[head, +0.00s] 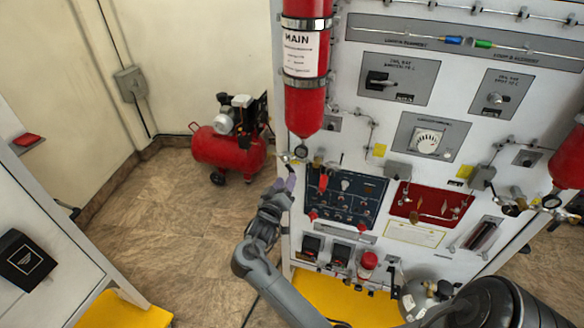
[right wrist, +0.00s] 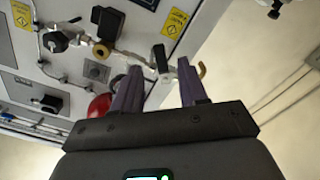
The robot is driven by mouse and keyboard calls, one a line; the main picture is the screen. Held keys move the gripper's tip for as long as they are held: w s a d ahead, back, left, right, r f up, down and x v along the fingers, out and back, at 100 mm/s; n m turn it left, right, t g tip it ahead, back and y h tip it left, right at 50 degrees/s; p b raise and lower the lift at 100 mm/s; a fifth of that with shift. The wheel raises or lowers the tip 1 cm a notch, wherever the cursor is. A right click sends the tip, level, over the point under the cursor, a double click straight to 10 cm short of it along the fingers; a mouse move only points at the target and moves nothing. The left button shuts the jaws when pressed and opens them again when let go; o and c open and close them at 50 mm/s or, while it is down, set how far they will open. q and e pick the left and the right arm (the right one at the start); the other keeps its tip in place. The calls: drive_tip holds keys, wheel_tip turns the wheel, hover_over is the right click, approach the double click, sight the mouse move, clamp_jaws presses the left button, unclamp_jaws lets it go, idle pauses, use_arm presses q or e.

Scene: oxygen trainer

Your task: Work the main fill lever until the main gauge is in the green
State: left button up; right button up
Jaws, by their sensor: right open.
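The red cylinder labelled MAIN (head: 304,95) is strapped upright to the white panel. A small round gauge (head: 301,152) sits just below its lower end; its reading is too small to make out. My right gripper (head: 290,181) is at the panel's left edge, just below this gauge, with its purple fingers pointing up. In the right wrist view, the open right gripper (right wrist: 158,88) faces the panel's fittings. A black handle-like part (right wrist: 160,58) shows between the fingertips, with no clear contact. I cannot tell whether it is the main fill lever. My left gripper is out of view.
A larger dial (head: 427,141) is in the panel's middle. A blue subpanel (head: 345,190) and a red subpanel (head: 432,203) lie below. A brass hook-shaped fitting (right wrist: 201,71) is beside one finger. A red compressor (head: 228,148) stands on the floor behind, at left.

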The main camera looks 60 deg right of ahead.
sight(290, 171)
drive_tip(key=p+x, duration=0.1)
drive_tip(key=x, duration=0.7)
drive_tip(key=shift+w+d, duration=0.1)
clamp_jaws()
